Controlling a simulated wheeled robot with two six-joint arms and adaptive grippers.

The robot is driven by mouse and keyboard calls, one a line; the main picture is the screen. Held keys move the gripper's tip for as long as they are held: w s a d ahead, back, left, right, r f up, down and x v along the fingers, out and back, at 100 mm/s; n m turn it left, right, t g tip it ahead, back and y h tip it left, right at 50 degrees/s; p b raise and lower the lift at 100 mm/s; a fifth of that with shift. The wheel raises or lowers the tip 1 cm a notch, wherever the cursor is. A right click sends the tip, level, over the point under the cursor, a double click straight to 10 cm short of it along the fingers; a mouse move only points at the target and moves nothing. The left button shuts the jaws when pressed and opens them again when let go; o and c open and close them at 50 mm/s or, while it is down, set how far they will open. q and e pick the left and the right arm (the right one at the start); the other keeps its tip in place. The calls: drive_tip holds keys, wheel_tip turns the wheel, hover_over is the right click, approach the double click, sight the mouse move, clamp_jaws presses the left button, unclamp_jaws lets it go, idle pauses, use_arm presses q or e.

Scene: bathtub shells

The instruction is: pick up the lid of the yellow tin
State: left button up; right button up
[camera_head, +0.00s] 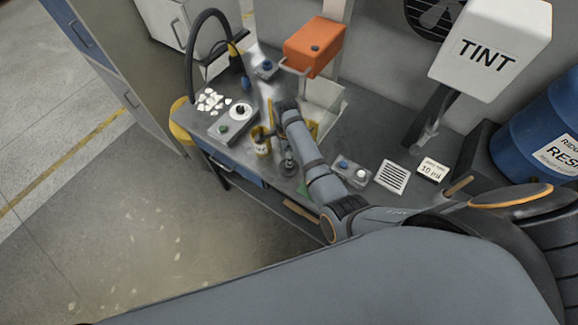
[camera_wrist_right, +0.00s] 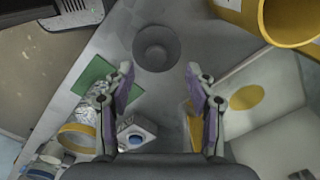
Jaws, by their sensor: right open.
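My right gripper (camera_wrist_right: 158,78) is open in the right wrist view, with nothing between its two fingers. A small tin with yellow on it (camera_head: 261,143) stands on the bench in the head view, left of my right forearm. A yellow-rimmed round container (camera_wrist_right: 77,138) shows at the lower left of the wrist view, outside the left finger; I cannot tell if it is the same tin. A flat yellow disc (camera_wrist_right: 246,97) shows at the right, beyond the right finger; I cannot tell whether it is the lid. My left gripper is not in view.
A grey cup (camera_wrist_right: 157,47) stands ahead of the fingers. A large yellow cylinder (camera_wrist_right: 285,18) is at the upper right. A green mat (camera_wrist_right: 93,75) and blue-knobbed box (camera_wrist_right: 135,132) lie near the left finger. White pieces (camera_head: 211,99) and an orange box (camera_head: 314,47) are further off.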

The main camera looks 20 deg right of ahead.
drive_tip(key=shift+f, duration=0.2)
drive_tip(key=f+b, duration=0.1)
drive_tip(key=f, duration=0.2)
drive_tip(key=f+b, duration=0.1)
drive_tip(key=f, duration=0.1)
drive_tip(key=shift+s+d+f+b, duration=0.1)
drive_tip(key=shift+s+f+b, duration=0.05)
drive_tip(key=shift+s+b, duration=0.2)
drive_tip(key=shift+w, duration=0.1)
drive_tip(key=shift+c, duration=0.2)
drive_tip(key=c, duration=1.1)
drive_tip(key=shift+r, duration=0.25)
